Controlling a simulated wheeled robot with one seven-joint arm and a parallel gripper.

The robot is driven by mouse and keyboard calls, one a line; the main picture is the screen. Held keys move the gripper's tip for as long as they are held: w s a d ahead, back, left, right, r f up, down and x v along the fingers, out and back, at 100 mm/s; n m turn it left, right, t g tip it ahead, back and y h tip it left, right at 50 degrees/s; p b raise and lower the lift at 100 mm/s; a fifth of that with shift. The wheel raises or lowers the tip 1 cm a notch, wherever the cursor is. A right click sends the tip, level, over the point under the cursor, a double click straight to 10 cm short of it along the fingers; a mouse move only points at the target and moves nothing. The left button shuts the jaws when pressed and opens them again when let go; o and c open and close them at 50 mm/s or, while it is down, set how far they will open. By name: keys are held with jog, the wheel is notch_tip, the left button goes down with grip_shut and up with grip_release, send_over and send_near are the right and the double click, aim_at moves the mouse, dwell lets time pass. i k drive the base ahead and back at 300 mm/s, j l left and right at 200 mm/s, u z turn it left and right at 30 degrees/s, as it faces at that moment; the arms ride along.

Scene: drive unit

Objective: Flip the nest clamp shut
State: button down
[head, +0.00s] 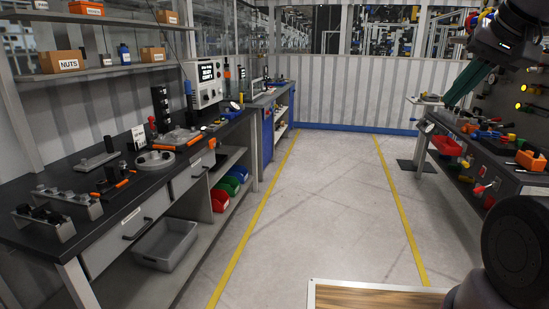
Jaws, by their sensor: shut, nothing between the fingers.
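Several grey fixtures stand on the black bench top at left. A round fixture (154,160) has an orange-tipped part beside it. Behind it is a flat grey fixture (179,138) with dark upright parts and an orange part at its front. A dark piece with orange ends (112,186) lies nearer, beside a grey block with black knobs (62,206). Which of these bears the nest clamp, and whether it is open, I cannot tell at this size. A dark part of my arm shows at the upper right; I cannot make out gripper fingers, and nothing of it is near the left bench.
The left bench (60,242) has drawers and a lower shelf with a grey bin (167,246). A second bench (514,180) with tools and bins stands at right. The floor (308,200) between the yellow lines is clear. A wood-topped surface (375,298) shows at the bottom edge.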

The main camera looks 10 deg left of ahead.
aim_at(150, 118)
jog(key=i+u, duration=0.25)
jog(key=i, duration=0.6)
jog(key=i+u, duration=0.3)
jog(key=i, duration=0.6)
jog(key=i+u, duration=0.3)
jog(key=i, duration=0.15)
jog(key=i+l+u, duration=0.15)
jog(key=i+u, duration=0.15)
jog(key=i, duration=0.15)
jog(key=i+j+u, duration=0.1)
jog(key=i+u, duration=0.4)
jog(key=u, duration=0.15)
jog(key=i+u, duration=0.35)
jog(key=k+u, duration=0.1)
jog(key=u, duration=0.2)
